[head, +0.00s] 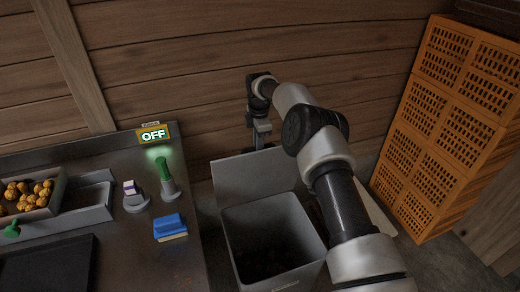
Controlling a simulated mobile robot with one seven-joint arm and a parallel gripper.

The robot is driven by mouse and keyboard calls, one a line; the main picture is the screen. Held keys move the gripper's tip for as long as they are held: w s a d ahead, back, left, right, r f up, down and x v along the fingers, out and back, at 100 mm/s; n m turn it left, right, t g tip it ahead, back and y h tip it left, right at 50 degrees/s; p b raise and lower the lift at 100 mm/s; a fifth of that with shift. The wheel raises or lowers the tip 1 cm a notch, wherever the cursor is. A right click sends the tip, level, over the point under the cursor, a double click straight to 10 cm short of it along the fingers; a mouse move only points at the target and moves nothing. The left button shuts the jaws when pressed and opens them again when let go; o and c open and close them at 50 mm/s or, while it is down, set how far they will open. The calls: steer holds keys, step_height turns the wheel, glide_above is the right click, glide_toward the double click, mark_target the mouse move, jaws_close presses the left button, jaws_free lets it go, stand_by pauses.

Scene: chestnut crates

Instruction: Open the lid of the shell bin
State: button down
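The shell bin (240,244) is a grey, square, open-topped box on the floor, right of the metal counter. Its lid (250,173) stands raised at the back, and the dark inside shows, with something dark at the bottom. My arm reaches over the bin's right side towards the wall. My gripper (262,141) points down at the lid's top edge, at or just behind it. Its fingertips are small and partly hidden there, so I cannot tell whether they touch the lid or are open.
The counter (110,176) at left holds a tray of chestnuts (27,195), a blue and yellow sponge (170,227), a green-handled tool (165,172), a white-topped holder (133,195) and a lit OFF sign (153,135). Orange crates (440,130) are stacked at right. A wooden wall (220,60) closes the back.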

steer(key=shift+w+a+f, duration=0.25)
steer(key=shift+w+f, duration=0.05)
steer(key=shift+f, duration=0.15)
stand_by(0.3)
steer(key=c, duration=1.7)
jaws_free()
steer(key=shift+w+f, duration=0.1)
steer(key=r+p, duration=0.1)
steer(key=r, duration=0.5)
steer(key=r+p, duration=0.1)
steer(key=r, duration=0.5)
steer(key=s+r+p, duration=0.1)
steer(key=r, duration=0.5)
steer(key=shift+d+p, duration=0.2)
steer(key=shift+p, duration=0.1)
steer(key=shift+f, duration=0.1)
